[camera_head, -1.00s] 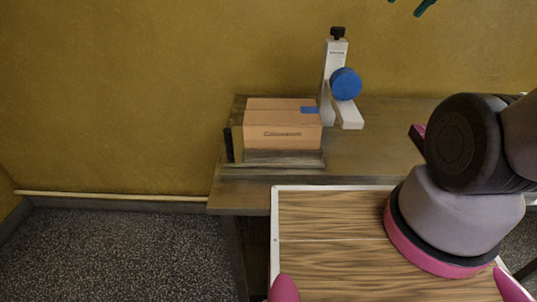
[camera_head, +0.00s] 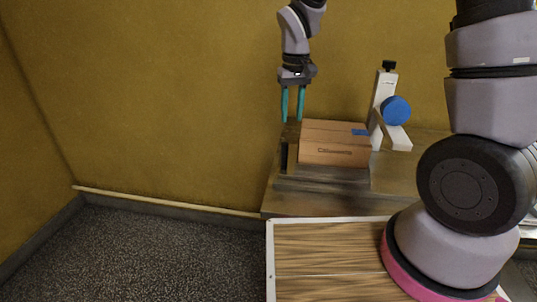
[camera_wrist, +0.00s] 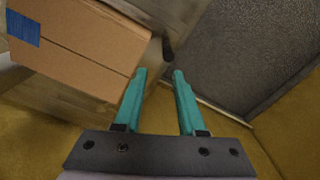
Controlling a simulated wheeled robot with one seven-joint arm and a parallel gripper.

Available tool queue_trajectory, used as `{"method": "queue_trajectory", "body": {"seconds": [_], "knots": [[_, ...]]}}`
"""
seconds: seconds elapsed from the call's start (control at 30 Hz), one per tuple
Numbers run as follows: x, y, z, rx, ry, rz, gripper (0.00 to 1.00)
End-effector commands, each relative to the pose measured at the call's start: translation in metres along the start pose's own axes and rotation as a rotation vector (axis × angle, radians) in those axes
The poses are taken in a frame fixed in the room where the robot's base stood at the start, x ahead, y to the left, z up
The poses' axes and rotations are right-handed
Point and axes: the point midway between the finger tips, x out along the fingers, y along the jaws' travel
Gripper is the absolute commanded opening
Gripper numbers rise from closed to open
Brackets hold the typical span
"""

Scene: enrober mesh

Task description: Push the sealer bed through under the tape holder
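The sealer bed (camera_head: 322,178) is a low grey-brown platform on the table, with a brown carton (camera_head: 334,158) on it. A black upright handle (camera_wrist: 168,50) stands at the bed's left end. The tape holder (camera_head: 383,86) is a white stand with a blue tape roll (camera_head: 396,110), just right of the carton; a strip of blue tape lies on the carton's top. My gripper (camera_head: 292,119) points down above the bed's left end. In the wrist view its teal fingers (camera_wrist: 159,73) are apart and empty, with the handle just beyond their tips. Contact with the handle is not visible.
The table (camera_head: 300,205) has free room to the right of the tape holder. A wood-grain top with a white rim (camera_head: 270,262) is nearest me. A yellow wall (camera_head: 170,110) is close behind, and open dark floor (camera_head: 170,255) lies left.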

Motion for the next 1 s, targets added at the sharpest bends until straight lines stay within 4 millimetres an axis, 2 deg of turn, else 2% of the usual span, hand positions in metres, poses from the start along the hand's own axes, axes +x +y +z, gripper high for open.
{"method": "queue_trajectory", "body": {"seconds": [0.03, 0.27, 0.7, 0.83, 1.0], "knots": [[0.008, -0.004, -0.001, -0.014, -0.012, 0.006, 0.4], [0.029, -0.008, -0.001, -0.027, -0.025, 0.012, 0.4], [0.106, -0.007, 0.001, -0.027, -0.025, 0.012, 0.4], [0.118, -0.007, 0.001, -0.027, -0.023, 0.011, 0.4], [0.123, -0.007, 0.0, -0.026, -0.021, 0.011, 0.4]]}}
